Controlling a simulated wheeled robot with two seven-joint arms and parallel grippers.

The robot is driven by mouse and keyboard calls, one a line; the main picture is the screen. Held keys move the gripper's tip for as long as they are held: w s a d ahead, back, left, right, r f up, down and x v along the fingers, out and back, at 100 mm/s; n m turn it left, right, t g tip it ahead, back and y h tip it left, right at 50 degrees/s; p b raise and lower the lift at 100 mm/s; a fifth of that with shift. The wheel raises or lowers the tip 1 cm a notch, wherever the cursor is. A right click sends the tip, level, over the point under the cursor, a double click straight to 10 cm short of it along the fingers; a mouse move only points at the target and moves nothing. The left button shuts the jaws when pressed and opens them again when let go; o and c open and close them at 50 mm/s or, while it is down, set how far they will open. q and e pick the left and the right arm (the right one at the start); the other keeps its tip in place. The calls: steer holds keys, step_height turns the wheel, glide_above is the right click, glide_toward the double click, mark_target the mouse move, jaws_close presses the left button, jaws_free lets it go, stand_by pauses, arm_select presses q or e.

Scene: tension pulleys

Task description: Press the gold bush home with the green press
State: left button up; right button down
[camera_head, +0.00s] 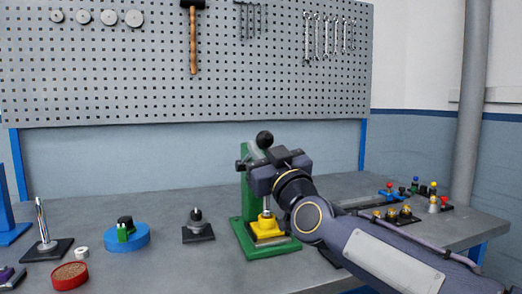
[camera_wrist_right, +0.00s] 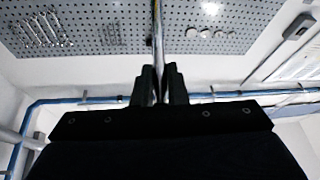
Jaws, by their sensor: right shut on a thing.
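The green press (camera_head: 247,207) stands on the bench in the head view, with a yellow block (camera_head: 265,229) on its base. A small pale rod end or bush shows just above the block; I cannot make out the gold bush for certain. A black ball knob (camera_head: 264,139) tops the press lever. My right gripper (camera_head: 266,168) is in front of the press's upper part, hiding much of it. In the wrist view its fingers (camera_wrist_right: 160,86) are shut on the metal lever rod (camera_wrist_right: 157,38). A dark purplish part (camera_head: 8,275) at the lower left edge may be my left gripper.
Left of the press are a black base with a dark peg (camera_head: 197,226), a blue round holder (camera_head: 126,238), a red dish (camera_head: 69,275) and a metal post (camera_head: 43,232). Several small coloured parts (camera_head: 410,202) stand to the right. A pegboard (camera_head: 130,75) is behind.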

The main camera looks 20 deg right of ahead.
steer(key=shift+w+a+f, duration=0.15)
steer(key=shift+a+f, duration=0.1)
steer(key=shift+f, duration=0.25)
steer(key=c, duration=1.5)
jaws_free()
steer(key=shift+o, duration=0.2)
steer(key=shift+d+r, duration=0.1)
steer(key=shift+r, duration=0.1)
steer(key=shift+s, duration=0.2)
steer(key=v, duration=0.7)
steer(key=shift+s+f+b, duration=0.15)
steer(key=shift+s+b, duration=0.15)
steer(key=shift+b, duration=0.05)
steer(key=shift+d, duration=0.1)
